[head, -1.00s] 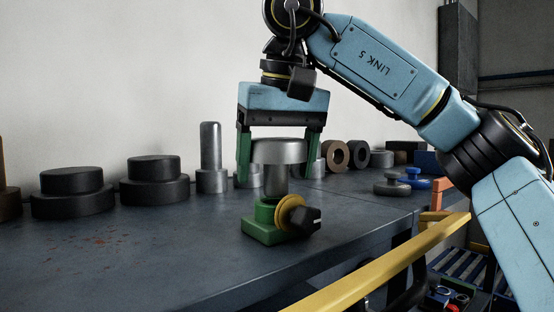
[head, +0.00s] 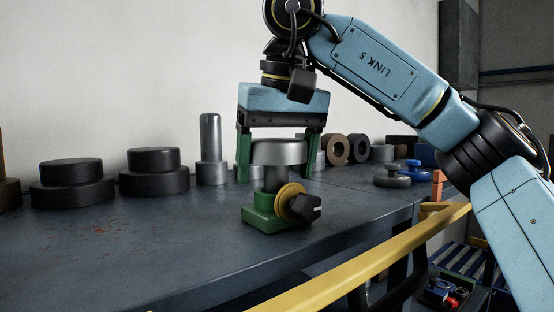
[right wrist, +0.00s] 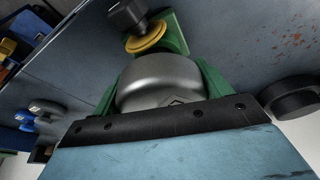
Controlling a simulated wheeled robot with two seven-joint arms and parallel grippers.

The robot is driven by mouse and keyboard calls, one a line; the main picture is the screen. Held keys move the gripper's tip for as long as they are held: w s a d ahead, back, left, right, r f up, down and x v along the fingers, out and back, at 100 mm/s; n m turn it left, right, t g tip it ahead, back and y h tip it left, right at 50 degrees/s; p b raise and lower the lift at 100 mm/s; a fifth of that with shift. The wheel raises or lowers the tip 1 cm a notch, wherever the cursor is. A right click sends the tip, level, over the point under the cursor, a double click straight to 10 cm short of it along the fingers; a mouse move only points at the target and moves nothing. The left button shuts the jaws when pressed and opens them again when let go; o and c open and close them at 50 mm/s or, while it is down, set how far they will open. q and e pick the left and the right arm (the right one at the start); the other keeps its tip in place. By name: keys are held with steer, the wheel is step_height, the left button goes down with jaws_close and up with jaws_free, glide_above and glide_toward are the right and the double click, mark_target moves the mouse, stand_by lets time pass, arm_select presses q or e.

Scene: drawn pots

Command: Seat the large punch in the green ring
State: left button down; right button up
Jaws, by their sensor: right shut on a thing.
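The large punch (head: 278,152) is a grey metal piece with a wide round head over a narrower shank. My right gripper (head: 279,172) is shut on its head, one green finger on each side, and holds it upright. The green ring (head: 262,201) stands on a green base on the bench, with a yellow collar and black knob on its side. The shank's lower end is at the ring's mouth; its tip is hidden, so I cannot tell how deep it sits. In the right wrist view the punch head (right wrist: 160,80) covers the ring's opening. My left gripper is out of view.
Black stepped discs (head: 72,186) and a grey stepped post (head: 211,150) stand on the bench to the left. Brown and grey rings (head: 336,150) and small knobbed pieces stand at the back right. A yellow rail (head: 370,260) runs along the front right. The bench's front left is clear.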

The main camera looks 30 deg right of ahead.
steer(key=shift+f+b, duration=0.3)
steer(key=shift+f, duration=0.15)
stand_by(0.4)
steer(key=o, duration=1.9)
steer(key=shift+s, duration=0.1)
steer(key=shift+f, duration=0.15)
steer(key=p+v, duration=0.4)
steer(key=v, duration=0.7)
steer(key=shift+r, duration=0.4)
steer(key=shift+v, duration=0.9)
